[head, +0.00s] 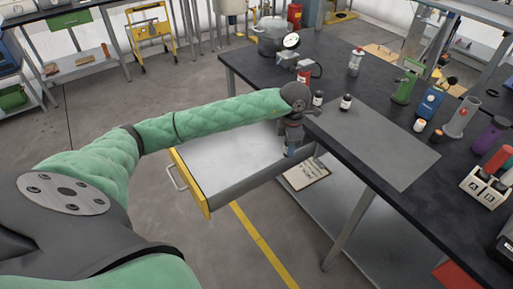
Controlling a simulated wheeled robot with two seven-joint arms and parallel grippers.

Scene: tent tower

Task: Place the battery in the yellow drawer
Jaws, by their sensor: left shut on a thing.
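The yellow drawer (193,184) is pulled out from under the dark table, with a yellow front, a metal handle and a pale, empty-looking inside. My left arm reaches across above the drawer. My left gripper (290,145) points down at the drawer's inner end, beside the table edge. It is shut on a small bluish thing, the battery (288,151), which is mostly hidden by the fingers. I cannot tell whether the battery touches the drawer. My right gripper is not in view.
The dark table (335,75) holds small dark bottles (346,102) near the gripper, a gauge (291,41), and a green stand (404,87) farther right. A clipboard (306,174) lies on the lower shelf. The floor left of the drawer is clear.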

